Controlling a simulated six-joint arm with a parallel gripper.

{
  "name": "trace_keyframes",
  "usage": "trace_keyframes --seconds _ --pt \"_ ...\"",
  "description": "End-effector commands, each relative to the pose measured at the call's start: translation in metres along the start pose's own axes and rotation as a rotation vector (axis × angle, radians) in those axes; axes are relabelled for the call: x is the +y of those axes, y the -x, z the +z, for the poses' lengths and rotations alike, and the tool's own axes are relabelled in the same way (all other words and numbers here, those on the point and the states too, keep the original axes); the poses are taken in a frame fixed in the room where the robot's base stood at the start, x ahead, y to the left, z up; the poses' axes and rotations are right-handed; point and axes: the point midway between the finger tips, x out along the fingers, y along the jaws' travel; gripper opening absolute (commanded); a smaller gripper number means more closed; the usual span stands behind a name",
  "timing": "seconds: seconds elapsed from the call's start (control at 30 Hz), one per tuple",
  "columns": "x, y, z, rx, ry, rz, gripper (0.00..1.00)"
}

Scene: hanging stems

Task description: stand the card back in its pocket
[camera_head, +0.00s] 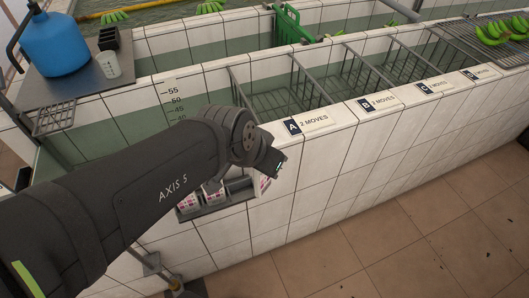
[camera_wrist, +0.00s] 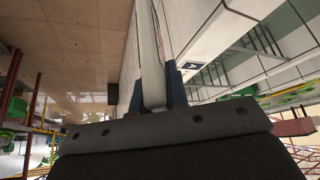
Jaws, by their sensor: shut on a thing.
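My gripper (camera_head: 270,165) is beside the front of the white tiled wall; it also shows in the wrist view (camera_wrist: 157,92). Its dark fingers are shut on a pale card (camera_wrist: 151,60), seen nearly edge-on between them. In the head view a white and pink part of the card (camera_head: 264,184) shows below my gripper. A grey pocket rack (camera_head: 222,203) is fixed to the wall's face, left of and below my gripper. White cards with pink marks (camera_head: 190,201) stand in its left part. Its right part looks dark, partly hidden by my wrist.
Behind the wall are tiled basins with wire baskets (camera_head: 310,88). Labels such as A (camera_head: 306,122) and B (camera_head: 378,102) lie along the wall top. A blue jug (camera_head: 53,43) stands at the back left. The tiled floor (camera_head: 420,200) in front is mostly clear.

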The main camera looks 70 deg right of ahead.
Motion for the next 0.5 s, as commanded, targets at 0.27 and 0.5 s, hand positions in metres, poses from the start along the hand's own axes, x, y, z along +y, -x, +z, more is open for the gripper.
trace_keyframes --seconds 0.27,0.5 --pt "-0.022 -0.016 0.007 -0.002 -0.135 0.082 0.00" --pt "-0.044 -0.030 0.011 -0.003 -0.283 0.169 0.00"
